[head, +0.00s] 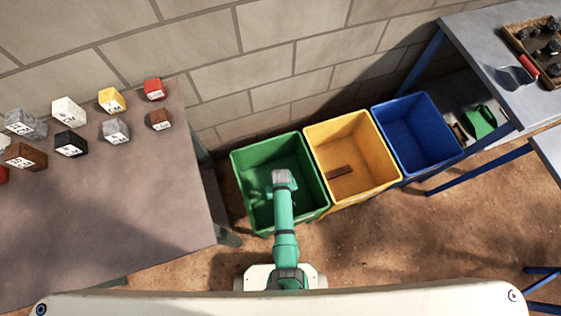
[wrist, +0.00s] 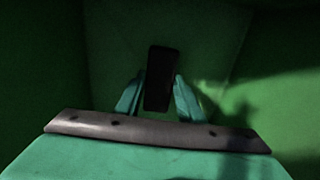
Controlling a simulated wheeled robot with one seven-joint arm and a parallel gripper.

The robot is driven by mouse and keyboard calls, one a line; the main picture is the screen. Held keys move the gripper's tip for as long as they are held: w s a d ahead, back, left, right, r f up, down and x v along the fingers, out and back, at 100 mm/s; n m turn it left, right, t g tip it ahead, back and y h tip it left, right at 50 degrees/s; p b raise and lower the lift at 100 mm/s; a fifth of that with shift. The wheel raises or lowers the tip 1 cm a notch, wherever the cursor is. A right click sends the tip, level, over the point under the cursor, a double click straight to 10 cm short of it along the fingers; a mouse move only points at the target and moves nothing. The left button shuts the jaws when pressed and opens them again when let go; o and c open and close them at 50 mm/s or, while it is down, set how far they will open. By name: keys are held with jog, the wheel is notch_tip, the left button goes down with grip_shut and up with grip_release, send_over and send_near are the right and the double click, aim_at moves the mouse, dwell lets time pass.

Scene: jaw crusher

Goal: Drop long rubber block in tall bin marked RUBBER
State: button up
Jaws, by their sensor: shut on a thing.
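Three tall open bins stand in a row by the wall in the head view: a green bin (head: 240,172), a yellow bin (head: 318,137) and a blue bin (head: 447,133). No RUBBER marking can be read on any of them. My gripper reaches down into the green bin, hidden behind my arm in the head view. In the wrist view my gripper (wrist: 158,98) is shut on a long dark block (wrist: 158,75), with a finger on each side. Green bin walls surround it. A brown flat piece (head: 340,171) lies inside the yellow bin.
A table (head: 150,215) at the left holds several coloured cubes. A bench (head: 475,50) at the back right carries a wooden tray (head: 552,80) of dark lumps and a red-handled scoop (head: 522,72). A green object (head: 481,122) sits beneath it.

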jog(key=shift+f, duration=1.65)
jog(key=o, duration=1.3)
jog(key=shift+f, duration=0.15)
jog(key=shift+c, duration=0.2)
